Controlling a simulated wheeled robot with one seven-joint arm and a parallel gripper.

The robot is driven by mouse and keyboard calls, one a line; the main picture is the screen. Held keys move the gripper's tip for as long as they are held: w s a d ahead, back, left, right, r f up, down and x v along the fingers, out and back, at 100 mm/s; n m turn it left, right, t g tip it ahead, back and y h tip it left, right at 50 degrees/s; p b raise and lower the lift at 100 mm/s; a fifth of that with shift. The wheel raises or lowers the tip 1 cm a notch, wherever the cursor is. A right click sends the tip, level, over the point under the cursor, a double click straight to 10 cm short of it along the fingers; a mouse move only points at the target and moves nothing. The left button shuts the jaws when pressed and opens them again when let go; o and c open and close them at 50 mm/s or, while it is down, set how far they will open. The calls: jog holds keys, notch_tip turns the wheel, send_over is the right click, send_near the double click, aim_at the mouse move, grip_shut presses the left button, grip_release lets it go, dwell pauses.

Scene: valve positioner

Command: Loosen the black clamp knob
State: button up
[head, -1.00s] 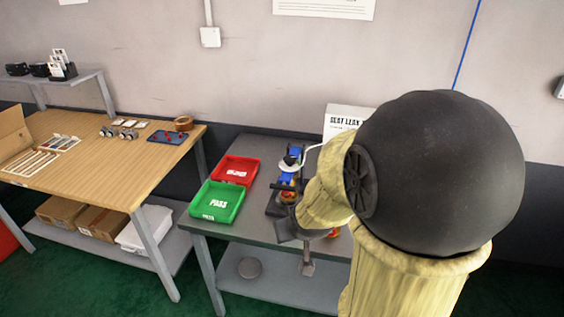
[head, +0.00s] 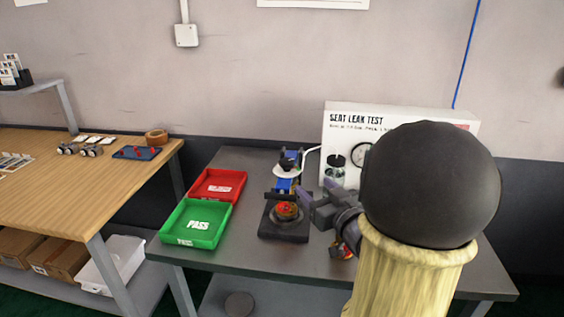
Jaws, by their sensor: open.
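A test fixture with a dark base (head: 285,232) stands on the grey table. A round orange and brass part (head: 287,211) sits on it. A blue clamp body (head: 285,184) rises behind that part. A black knob-like piece (head: 289,163) shows at the top of the blue body; I take it as the clamp knob, though it is small here. My gripper (head: 308,207) is open, just right of the fixture, its fingers pointing left. It appears empty and apart from the knob. My arm hides the table to the right.
A red tray (head: 218,185) and a green PASS tray (head: 196,223) lie left of the fixture. A white SEAT LEAK TEST panel (head: 400,117) with a gauge stands behind my arm. A white tube runs from the panel toward the fixture. A wooden bench (head: 60,190) stands further left.

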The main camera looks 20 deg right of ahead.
send_near(284, 158)
jog(key=w, duration=0.9)
jog(key=shift+w+p, duration=0.1)
jog(key=shift+p, duration=0.2)
jog(key=shift+w+a+f, duration=0.1)
jog(key=shift+w, duration=0.4)
jog(key=c, duration=1)
